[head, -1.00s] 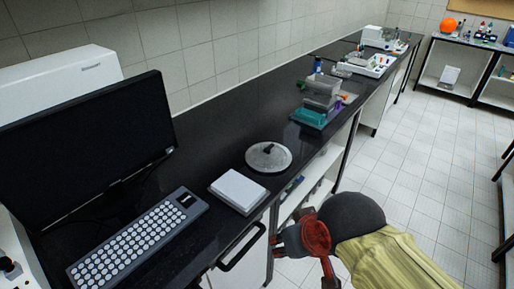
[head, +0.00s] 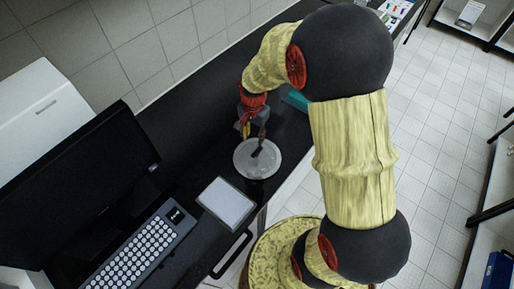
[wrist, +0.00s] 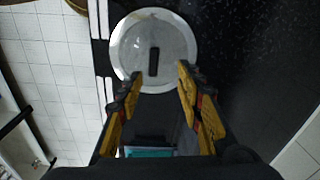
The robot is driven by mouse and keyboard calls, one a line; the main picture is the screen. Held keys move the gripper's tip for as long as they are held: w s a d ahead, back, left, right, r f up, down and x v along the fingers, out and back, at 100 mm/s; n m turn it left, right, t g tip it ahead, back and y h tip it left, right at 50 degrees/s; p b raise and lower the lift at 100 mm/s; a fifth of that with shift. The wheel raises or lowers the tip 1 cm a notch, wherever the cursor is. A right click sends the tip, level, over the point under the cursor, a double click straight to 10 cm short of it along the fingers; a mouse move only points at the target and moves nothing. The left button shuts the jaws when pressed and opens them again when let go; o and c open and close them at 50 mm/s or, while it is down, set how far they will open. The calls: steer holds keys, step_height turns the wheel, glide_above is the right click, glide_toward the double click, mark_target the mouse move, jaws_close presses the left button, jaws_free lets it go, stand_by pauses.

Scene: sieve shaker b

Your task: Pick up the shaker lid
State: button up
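The shaker lid is a round, light grey disc (head: 250,166) with a dark bar handle, lying flat on the black bench. In the wrist view the lid (wrist: 178,40) is near the top, with its black handle (wrist: 154,62) upright in the picture. My gripper (head: 254,132) is just behind the lid in the head view, pointing down. In the wrist view my gripper (wrist: 150,85) has its two yellow and black fingers wide apart and nothing between them. The handle lies just beyond the fingertips, roughly in line with the gap.
A white box (head: 226,203) lies on the bench left of the lid. A keyboard (head: 146,252) and a monitor (head: 70,190) stand farther left. A teal item (head: 296,99) is partly hidden behind my arm. The bench's front edge is close to the lid.

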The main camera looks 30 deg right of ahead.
mark_target(257, 151)
steer(key=f+p, duration=0.1)
steer(key=d+f+m+p, duration=0.1)
steer(key=shift+d+f+m+g, duration=0.1)
steer(key=shift+f+m+g, duration=0.2)
step_height(257, 151, down, 3)
steer(key=shift+r, duration=0.2)
steer(key=f, duration=0.5)
steer(key=shift+w+d+f, duration=0.1)
steer(key=shift+d+f, duration=0.15)
steer(key=shift+f, duration=0.05)
steer(key=shift+c, duration=1.2)
jaws_close()
